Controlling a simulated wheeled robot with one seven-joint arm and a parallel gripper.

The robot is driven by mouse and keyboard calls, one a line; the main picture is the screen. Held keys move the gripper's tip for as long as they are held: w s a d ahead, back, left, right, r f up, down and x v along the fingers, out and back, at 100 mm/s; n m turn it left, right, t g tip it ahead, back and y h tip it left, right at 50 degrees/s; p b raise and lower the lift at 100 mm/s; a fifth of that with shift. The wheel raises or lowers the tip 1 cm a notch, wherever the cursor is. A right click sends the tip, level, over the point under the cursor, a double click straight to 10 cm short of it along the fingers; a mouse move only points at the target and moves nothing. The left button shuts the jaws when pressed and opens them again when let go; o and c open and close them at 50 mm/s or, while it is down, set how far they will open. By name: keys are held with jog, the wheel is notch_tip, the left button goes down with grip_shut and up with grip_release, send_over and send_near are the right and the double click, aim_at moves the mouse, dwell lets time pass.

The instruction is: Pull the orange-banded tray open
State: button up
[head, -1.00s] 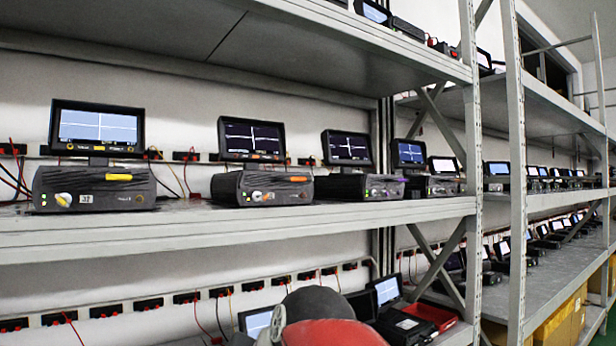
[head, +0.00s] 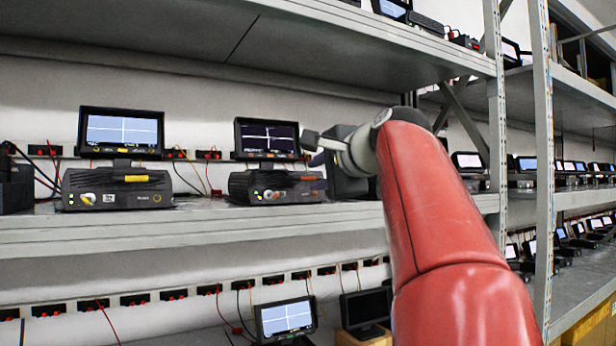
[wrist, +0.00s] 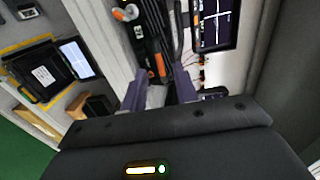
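The orange-banded tray is a dark box unit (head: 262,188) on the middle shelf, with an orange strip (head: 297,178) on its upper front and a lit screen (head: 267,138) above it. My gripper (head: 314,148) is in front of its right side in the head view. In the wrist view, my gripper (wrist: 160,88) is open, its two grey-purple fingers apart. The dark unit (wrist: 148,40) and its orange strip (wrist: 159,65) show beyond and between the fingers. I cannot tell whether they touch it.
A similar unit with a yellow strip (head: 117,190) stands to the left on the same shelf (head: 100,232). A shelf (head: 330,48) lies above. An upright post (head: 497,120) stands at the right. Thin cables hang behind the units.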

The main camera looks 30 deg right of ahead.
aim_at(308, 179)
jog(key=shift+x, duration=1.7)
jog(key=shift+c, duration=0.3)
grip_shut()
